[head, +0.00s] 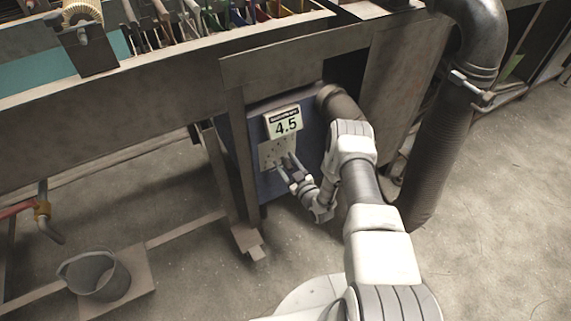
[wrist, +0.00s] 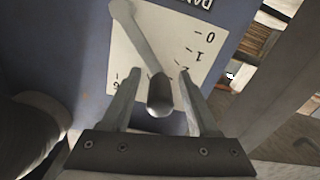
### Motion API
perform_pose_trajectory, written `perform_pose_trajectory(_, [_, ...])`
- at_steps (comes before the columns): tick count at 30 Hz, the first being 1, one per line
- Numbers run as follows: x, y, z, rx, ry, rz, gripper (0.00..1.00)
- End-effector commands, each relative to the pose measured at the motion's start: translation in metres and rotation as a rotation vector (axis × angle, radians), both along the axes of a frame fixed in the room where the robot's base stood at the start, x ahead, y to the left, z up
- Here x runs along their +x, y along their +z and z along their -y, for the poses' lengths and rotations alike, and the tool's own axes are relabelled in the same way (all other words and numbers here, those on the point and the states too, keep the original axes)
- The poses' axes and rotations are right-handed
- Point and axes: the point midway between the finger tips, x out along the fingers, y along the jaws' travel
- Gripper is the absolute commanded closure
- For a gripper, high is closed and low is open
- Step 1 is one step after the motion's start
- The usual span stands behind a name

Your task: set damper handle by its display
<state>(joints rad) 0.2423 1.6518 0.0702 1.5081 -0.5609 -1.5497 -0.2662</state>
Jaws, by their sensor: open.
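The display (head: 285,124) is a white panel reading 4.5 on a blue box (head: 255,122). Below it is a pale scale plate (head: 269,151); the wrist view shows it upside down (wrist: 208,60), with 0, 1, 2 and a 6 legible. The grey damper handle (wrist: 137,42) is a bar across this plate with a rounded end towards the wrist camera. My gripper (wrist: 160,76) is open, with one finger on each side of the handle's end. Small gaps show on both sides. In the head view my gripper (head: 287,162) is at the plate and the handle is hard to make out.
A corrugated duct (head: 432,150) with a metal elbow stands at the right. A steel frame leg (head: 236,165) stands left of the box. A grey bucket (head: 95,275) is on a low board at lower left. The floor (head: 500,200) at right is clear.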

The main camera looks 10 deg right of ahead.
Motion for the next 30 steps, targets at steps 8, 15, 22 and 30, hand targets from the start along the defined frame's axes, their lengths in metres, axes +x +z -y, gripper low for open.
perform_pose_trajectory(8, [0.0008, 0.0002, -0.0003, 0.001, 0.0, 0.0, 0.43])
perform_pose_trajectory(15, [0.0006, 0.0, -0.0002, 0.001, 0.0, -0.001, 0.86])
perform_pose_trajectory(22, [0.0002, -0.0004, -0.0002, 0.001, 0.0, -0.001, 1.0])
perform_pose_trajectory(30, [-0.0001, -0.0011, -0.0003, 0.001, 0.0, -0.004, 1.0])
